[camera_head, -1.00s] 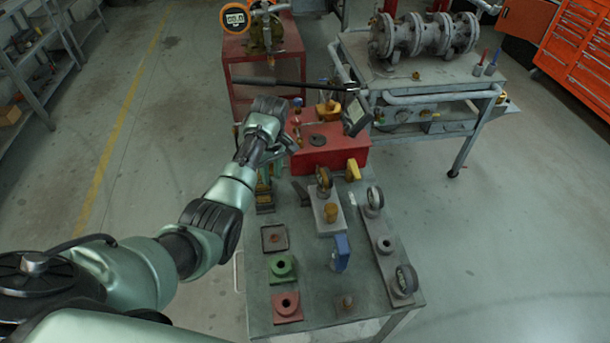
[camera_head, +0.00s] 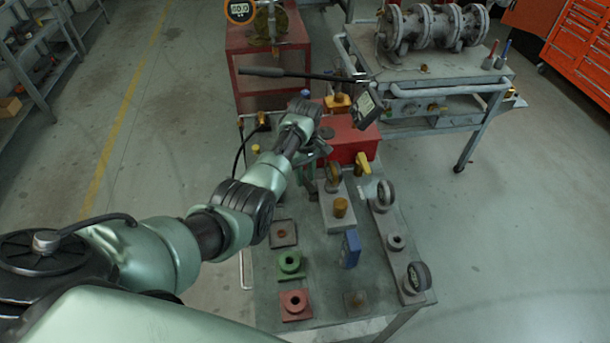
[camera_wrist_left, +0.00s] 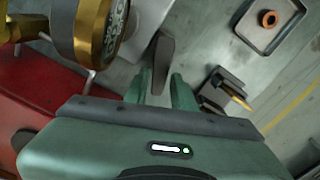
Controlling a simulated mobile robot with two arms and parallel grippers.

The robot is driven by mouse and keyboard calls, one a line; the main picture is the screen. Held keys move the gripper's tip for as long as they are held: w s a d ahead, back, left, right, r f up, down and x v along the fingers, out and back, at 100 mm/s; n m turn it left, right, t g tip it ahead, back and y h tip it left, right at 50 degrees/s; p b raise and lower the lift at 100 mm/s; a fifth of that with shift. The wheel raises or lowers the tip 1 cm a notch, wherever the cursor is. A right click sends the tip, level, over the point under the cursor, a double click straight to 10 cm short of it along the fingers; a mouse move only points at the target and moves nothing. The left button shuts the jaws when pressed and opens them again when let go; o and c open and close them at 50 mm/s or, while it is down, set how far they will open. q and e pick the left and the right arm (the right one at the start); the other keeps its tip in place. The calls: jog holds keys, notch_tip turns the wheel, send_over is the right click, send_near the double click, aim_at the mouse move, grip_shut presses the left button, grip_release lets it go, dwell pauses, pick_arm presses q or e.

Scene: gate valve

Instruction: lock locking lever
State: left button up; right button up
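My left gripper (camera_head: 326,150) is low over the work table, at the front edge of the red box and just behind the grey block with brass fittings. In the left wrist view its two green fingers (camera_wrist_left: 164,92) stand apart, with a dark grey lever-like piece (camera_wrist_left: 163,60) between them. I cannot tell whether the fingers touch that piece, or whether it is the locking lever. A round brass-rimmed fitting (camera_wrist_left: 98,32) is close beside it at the upper left. In the head view, my wrist and hand hide the lever-like piece. My right gripper is not in view.
The red box (camera_head: 350,140) stands behind the grey block (camera_head: 338,212). A blue part (camera_head: 350,249), a green block (camera_head: 290,264) and a red block (camera_head: 295,303) are nearer on the table. A long black bar (camera_head: 290,74) and a gauge (camera_head: 367,107) are beyond the hand.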

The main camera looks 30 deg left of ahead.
pick_arm(q)
jog(key=shift+w, duration=0.1)
grip_shut()
jog(key=shift+w+d+m, duration=0.15)
jog(key=shift+w+m, duration=0.1)
jog(key=shift+m, duration=0.55)
grip_release()
jog(key=shift+r, duration=3.85)
